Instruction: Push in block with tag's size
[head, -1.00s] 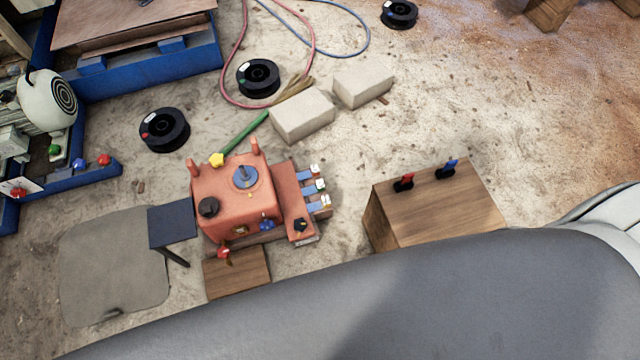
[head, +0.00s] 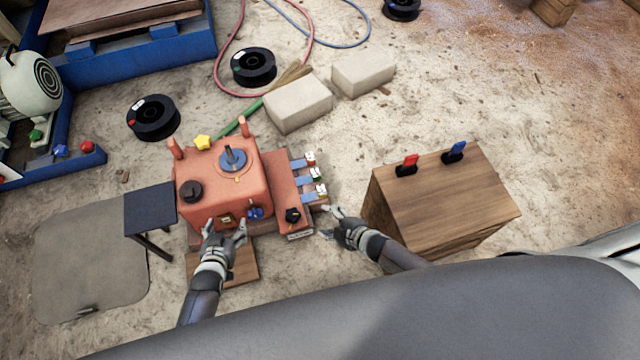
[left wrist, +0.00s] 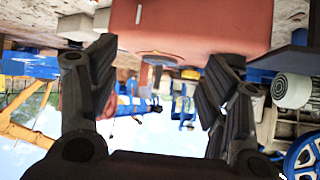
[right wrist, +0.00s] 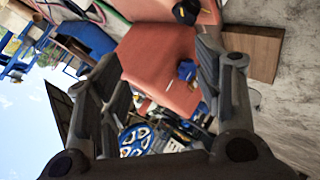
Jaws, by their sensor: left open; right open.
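The red machine (head: 222,178) stands on the ground left of centre in the head view. On its right side, three blue sliding blocks (head: 307,177) with white tags (head: 319,189) stick out in a column; the tag markings are too small to read. My left gripper (head: 225,231) is open and empty at the machine's front face. My right gripper (head: 327,222) is open and empty, just right of the machine and below the lowest tagged block. The machine's red body also shows in the left wrist view (left wrist: 190,25) and in the right wrist view (right wrist: 158,58).
A wooden box (head: 445,205) with a red switch (head: 407,165) and a blue switch (head: 454,152) stands close right of my right gripper. A dark side plate (head: 150,208) is left of the machine. Pale bricks (head: 298,103) lie behind it.

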